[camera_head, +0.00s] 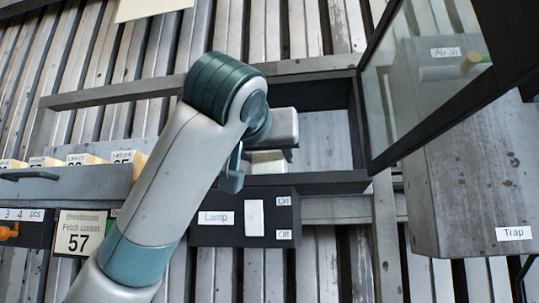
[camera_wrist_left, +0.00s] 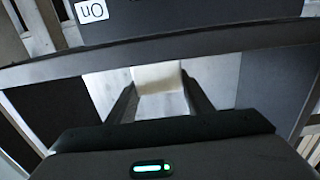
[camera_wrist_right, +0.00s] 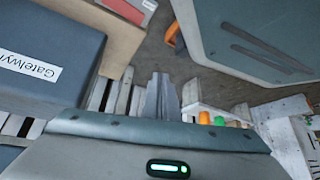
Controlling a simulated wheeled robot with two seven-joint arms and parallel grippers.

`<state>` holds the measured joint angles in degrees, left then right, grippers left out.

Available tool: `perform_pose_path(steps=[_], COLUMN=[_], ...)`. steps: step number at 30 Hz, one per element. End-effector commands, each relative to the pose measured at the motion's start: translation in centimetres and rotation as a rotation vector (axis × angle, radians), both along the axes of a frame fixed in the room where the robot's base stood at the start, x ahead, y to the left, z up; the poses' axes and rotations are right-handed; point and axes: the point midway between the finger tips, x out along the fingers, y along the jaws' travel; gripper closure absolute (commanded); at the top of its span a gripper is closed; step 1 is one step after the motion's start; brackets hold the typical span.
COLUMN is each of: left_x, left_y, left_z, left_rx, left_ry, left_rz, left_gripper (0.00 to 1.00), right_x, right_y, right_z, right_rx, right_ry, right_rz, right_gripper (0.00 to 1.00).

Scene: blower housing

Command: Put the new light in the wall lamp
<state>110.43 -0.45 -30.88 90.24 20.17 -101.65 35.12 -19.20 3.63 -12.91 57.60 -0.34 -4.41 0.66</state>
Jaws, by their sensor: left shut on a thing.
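The wall lamp is a dark open-fronted box (camera_head: 362,118) on the slatted wall, with a pale grey back panel. Its glazed door (camera_head: 425,75) stands swung open to the right. My left arm reaches across the head view, and the left gripper (camera_head: 284,126) is inside the box's opening. In the left wrist view, its two fingers (camera_wrist_left: 158,98) are shut on a pale, block-like light (camera_wrist_left: 157,76), close to the box's back. Whether the light touches a socket cannot be told. My right gripper (camera_wrist_right: 160,95) shows only in its wrist view, fingers together and empty.
A dark switch panel labelled Lamp (camera_head: 217,232), with On and Off marks, sits under the box. A grey Trap box (camera_head: 460,190) is at right. A drawer (camera_head: 60,190) with labelled boxes is at left. A blue-grey Gatelwyl box (camera_wrist_right: 40,55) stands near the right gripper.

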Motion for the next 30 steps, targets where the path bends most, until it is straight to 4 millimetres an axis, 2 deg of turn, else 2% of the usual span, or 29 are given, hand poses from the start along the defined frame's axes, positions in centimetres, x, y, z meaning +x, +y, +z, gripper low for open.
perform_pose_path(steps=[6,7,9,20,26,27,30], left_x=[0.0,0.0,0.0,0.0,0.0,-0.3,-1.1], left_y=[0.0,0.0,0.0,0.0,0.0,0.0,0.2], left_z=[-0.1,-0.1,-0.1,-0.1,0.3,0.1,0.0], left_rx=[0.0,0.0,0.0,0.0,0.0,0.0,0.0], left_ry=[-0.001,0.0,0.0,0.0,0.0,-0.001,-0.001], left_rz=[0.0,0.0,0.0,0.0,0.0,-0.001,-0.001], left_gripper=[0.78,0.51,0.35,0.35,0.35,0.35,0.35], right_x=[0.4,0.5,0.6,0.5,-0.4,-0.9,-0.8], right_y=[0.5,0.6,0.6,0.7,0.4,0.2,0.1], right_z=[0.1,0.2,0.3,0.4,0.2,-0.6,-0.9], right_rx=[0.007,0.008,0.009,0.01,0.004,0.0,0.001], right_ry=[-0.01,-0.012,-0.015,-0.016,0.006,0.018,0.01], right_rz=[0.0,0.001,0.001,0.001,0.001,0.001,0.001], right_gripper=[1.0,1.0,1.0,1.0,1.0,1.0,1.0])
